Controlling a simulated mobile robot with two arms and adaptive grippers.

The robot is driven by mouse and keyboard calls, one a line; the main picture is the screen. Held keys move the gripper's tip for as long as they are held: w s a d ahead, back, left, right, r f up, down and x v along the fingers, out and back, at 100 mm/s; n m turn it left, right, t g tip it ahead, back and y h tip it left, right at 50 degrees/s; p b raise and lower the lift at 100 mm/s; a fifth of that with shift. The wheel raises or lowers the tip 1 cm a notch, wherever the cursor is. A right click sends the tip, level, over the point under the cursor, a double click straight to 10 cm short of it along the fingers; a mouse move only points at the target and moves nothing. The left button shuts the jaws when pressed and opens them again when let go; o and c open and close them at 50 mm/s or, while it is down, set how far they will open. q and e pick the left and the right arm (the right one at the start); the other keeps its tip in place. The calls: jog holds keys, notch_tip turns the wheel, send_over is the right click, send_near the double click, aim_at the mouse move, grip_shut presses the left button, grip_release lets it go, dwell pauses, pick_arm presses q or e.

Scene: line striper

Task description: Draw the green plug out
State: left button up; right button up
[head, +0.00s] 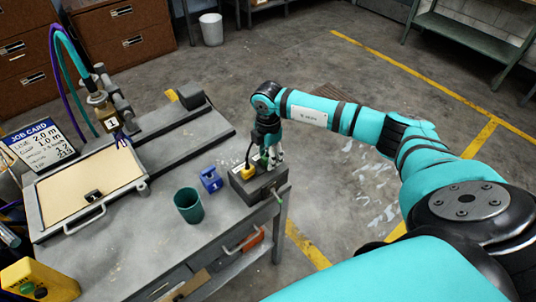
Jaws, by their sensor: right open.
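A dark socket block (262,187) sits at the right corner of the grey workbench. A yellow plug (248,172) with a black cord stands in its left part. My right gripper (271,158) points down over the block, just right of the yellow plug, with its fingers open. A small patch of green, which looks like the green plug (264,158), shows at the fingers. The gripper hides most of it, and I cannot tell whether the fingers touch it. My left gripper is not in view.
Left of the block stand a blue holder (211,180) and a dark green cup (188,205). A framed tan board (90,187), a job card (40,145) and a yellow box (38,281) are further left. The bench front (130,262) is mostly clear.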

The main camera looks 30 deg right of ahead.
jog(key=shift+c, duration=0.2)
grip_shut()
jog(key=shift+w+r, duration=0.1)
jog(key=shift+r, duration=0.25)
jog(key=shift+r+p, duration=0.3)
jog(key=shift+p, duration=0.15)
jog(key=shift+r, duration=0.1)
jog(key=shift+r+p, duration=1.4)
jog(key=shift+r, duration=0.25)
